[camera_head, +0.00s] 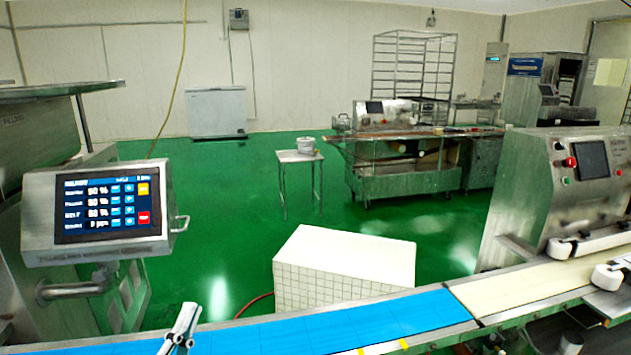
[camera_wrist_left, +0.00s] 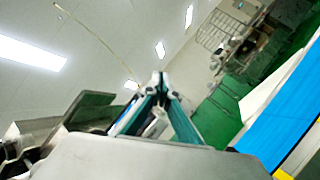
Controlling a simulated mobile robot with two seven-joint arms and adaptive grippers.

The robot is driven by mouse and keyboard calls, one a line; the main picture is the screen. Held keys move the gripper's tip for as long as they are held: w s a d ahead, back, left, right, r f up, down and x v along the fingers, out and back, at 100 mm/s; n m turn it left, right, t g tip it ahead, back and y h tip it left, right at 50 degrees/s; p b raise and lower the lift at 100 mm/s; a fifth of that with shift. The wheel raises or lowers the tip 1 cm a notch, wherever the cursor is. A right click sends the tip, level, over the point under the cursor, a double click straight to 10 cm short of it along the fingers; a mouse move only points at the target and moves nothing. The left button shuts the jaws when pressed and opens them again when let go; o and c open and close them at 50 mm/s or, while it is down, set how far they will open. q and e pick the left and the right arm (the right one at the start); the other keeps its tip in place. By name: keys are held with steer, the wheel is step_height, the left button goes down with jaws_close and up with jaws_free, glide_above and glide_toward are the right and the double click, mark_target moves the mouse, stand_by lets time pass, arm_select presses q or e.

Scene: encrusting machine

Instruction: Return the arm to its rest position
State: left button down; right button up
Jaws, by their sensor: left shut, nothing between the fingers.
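My left gripper (camera_head: 184,322) shows at the bottom left of the head view, in front of the near edge of the blue conveyor belt (camera_head: 330,328). Its fingers point up and are shut with nothing between them. In the left wrist view the fingertips of the left gripper (camera_wrist_left: 159,80) meet in the middle, against the wall and ceiling. The rest of the left arm is out of the head view. My right gripper is in neither view.
A control panel with a lit touchscreen (camera_head: 110,207) stands at the left, above and left of the gripper. A white tiled block (camera_head: 345,262) is behind the belt. A machine with a dark screen (camera_head: 590,160) stands at the right. The green floor (camera_head: 230,240) beyond is mostly clear.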

arm_select(q)
steer(key=s+d+f+m+g, duration=0.25)
steer(key=f+m, duration=0.25)
steer(key=f, duration=0.3)
steer(key=s+d+f+m+g+h, duration=0.1)
steer(key=s+f+m+g, duration=0.15)
steer(key=f+m, duration=0.4)
steer(key=s+d+f+m+g, duration=0.1)
steer(key=d+f+m+g, duration=0.15)
steer(key=f+m, duration=0.4)
steer(key=s+a+f+m+g+y, duration=0.1)
steer(key=s+a+f+m+g, duration=0.1)
steer(key=s+f, duration=0.3)
steer(key=s+a+f+m+g+y, duration=0.2)
steer(key=s+f+m+g, duration=0.1)
steer(key=f, duration=0.9)
steer(key=shift+s+a+f+m, duration=0.15)
steer(key=shift+s+f+m, duration=0.3)
steer(key=shift+s, duration=0.75)
